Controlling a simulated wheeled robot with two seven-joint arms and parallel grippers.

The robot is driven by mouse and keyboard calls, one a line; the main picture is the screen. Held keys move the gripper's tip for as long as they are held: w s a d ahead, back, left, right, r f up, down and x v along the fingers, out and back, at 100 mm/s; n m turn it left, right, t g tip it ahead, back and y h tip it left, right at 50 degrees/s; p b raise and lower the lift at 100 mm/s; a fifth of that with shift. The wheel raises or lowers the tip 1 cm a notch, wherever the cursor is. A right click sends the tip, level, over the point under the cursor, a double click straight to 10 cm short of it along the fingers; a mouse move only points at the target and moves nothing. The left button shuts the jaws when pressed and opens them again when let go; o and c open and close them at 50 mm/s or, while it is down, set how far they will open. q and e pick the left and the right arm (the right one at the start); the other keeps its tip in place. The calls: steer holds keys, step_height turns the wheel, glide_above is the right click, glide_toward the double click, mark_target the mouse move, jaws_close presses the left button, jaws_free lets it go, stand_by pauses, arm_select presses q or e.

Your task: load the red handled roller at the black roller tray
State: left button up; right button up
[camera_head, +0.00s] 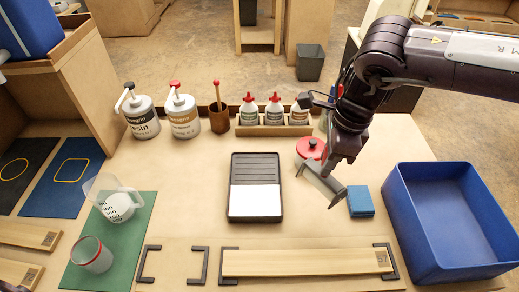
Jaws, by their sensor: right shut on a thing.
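The black roller tray (255,167) lies flat on the table near the middle, with a ribbed black upper part and a white lower part. My right gripper (322,186) is to the right of the tray, above the table and apart from the tray. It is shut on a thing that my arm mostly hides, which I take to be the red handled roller. A small red bit (340,91) shows beside my right arm, but I cannot tell whether it is the handle. My left gripper is not in view.
A blue bin (447,220) stands at the right, with a blue block (361,201) near it. A red lid (310,148) sits behind my gripper. Bottles in a wooden rack (274,130) line the back. A wooden strip (300,263) lies in front, between black brackets.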

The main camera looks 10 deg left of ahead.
steer(key=a+m+t+b, duration=0.1)
steer(key=a+m, duration=0.6)
steer(key=a, duration=0.9)
